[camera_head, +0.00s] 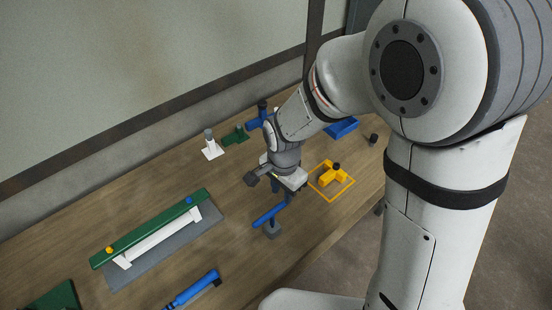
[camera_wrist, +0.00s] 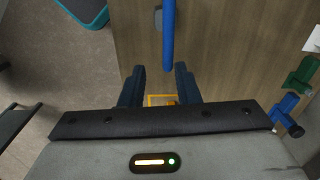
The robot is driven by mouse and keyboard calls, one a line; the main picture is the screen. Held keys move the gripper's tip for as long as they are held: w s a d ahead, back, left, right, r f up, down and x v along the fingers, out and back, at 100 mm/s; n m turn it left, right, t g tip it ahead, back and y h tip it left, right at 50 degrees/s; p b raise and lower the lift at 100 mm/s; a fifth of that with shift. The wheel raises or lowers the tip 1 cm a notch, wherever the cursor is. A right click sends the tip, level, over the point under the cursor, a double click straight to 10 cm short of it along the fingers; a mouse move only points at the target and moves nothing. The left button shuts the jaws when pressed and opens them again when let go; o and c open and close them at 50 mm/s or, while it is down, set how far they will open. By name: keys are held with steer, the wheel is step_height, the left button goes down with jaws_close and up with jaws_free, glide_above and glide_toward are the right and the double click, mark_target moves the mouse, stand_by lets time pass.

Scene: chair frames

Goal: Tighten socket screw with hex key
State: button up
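My gripper (camera_head: 281,192) points down over the middle of the bench. In the wrist view my gripper (camera_wrist: 159,69) has its two dark fingers apart with nothing visibly held. A long blue bar (camera_head: 266,216), possibly the hex key, rests on a small grey block (camera_head: 272,231) just in front of the gripper. In the wrist view the blue bar (camera_wrist: 168,32) runs from the top edge to near the fingertips; contact is not clear. A green rail (camera_head: 150,228) over a white piece lies on a grey mat (camera_head: 185,240), with a yellow knob (camera_head: 110,250) and a blue knob (camera_head: 188,201), possibly screw heads.
A yellow part (camera_head: 328,178) with a dark knob sits inside a yellow square outline right of the gripper. A blue tool (camera_head: 193,289) lies at the front. A white stand (camera_head: 212,150), green and blue parts and a blue tray (camera_head: 341,128) are behind. Bare wood lies between rail and gripper.

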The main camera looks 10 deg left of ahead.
mark_target(272, 211)
steer(key=shift+s+a+f+m+p, duration=0.15)
steer(key=shift+a+p, duration=0.05)
steer(key=shift+a, duration=0.4)
steer(key=shift+s+a+f+m+p, duration=0.15)
steer(key=shift+a, duration=0.4)
steer(key=shift+a+f, duration=0.15)
steer(key=shift+f, duration=0.05)
step_height(272, 211, down, 8)
steer(key=b, duration=0.6)
steer(key=shift+r, duration=0.15)
jaws_close()
steer(key=shift+r+p, duration=1.3)
steer(key=shift+r, duration=0.75)
